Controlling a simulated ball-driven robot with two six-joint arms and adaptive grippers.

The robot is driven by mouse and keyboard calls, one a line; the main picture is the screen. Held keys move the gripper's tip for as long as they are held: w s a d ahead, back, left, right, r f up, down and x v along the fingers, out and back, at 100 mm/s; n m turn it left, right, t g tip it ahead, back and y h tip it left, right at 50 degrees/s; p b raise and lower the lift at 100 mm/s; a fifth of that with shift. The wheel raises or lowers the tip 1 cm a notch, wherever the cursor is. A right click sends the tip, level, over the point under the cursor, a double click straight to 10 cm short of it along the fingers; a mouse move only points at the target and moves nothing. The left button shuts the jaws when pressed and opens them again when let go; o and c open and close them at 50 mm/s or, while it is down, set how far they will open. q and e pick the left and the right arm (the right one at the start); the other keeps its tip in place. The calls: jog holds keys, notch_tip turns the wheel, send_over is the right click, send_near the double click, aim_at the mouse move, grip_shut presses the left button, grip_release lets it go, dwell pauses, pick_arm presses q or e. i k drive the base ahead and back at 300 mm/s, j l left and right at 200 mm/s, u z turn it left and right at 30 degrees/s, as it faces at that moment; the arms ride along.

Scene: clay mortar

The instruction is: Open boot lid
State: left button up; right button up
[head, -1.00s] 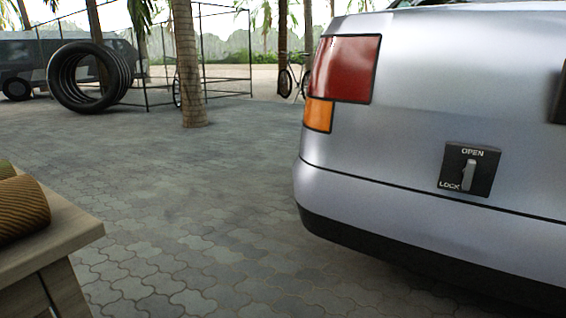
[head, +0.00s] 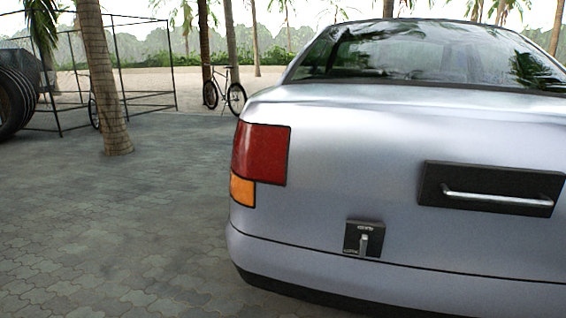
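The silver car's boot lid (head: 340,150) is at the right of the head view and looks shut. A dark plate with a horizontal metal handle (head: 497,199) is on its rear face. Lower and to the left is a small dark lock plate with a lever (head: 363,240); the lever hangs down, and its lettering is too small to read now. The red and orange tail light (head: 261,153) is at the car's left corner. Neither of my grippers is in view.
Paved ground (head: 120,220) left of the car is clear. The rear window (head: 420,52) is above the boot.

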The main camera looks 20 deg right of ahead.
aim_at(505, 154)
jog(key=z, duration=1.8)
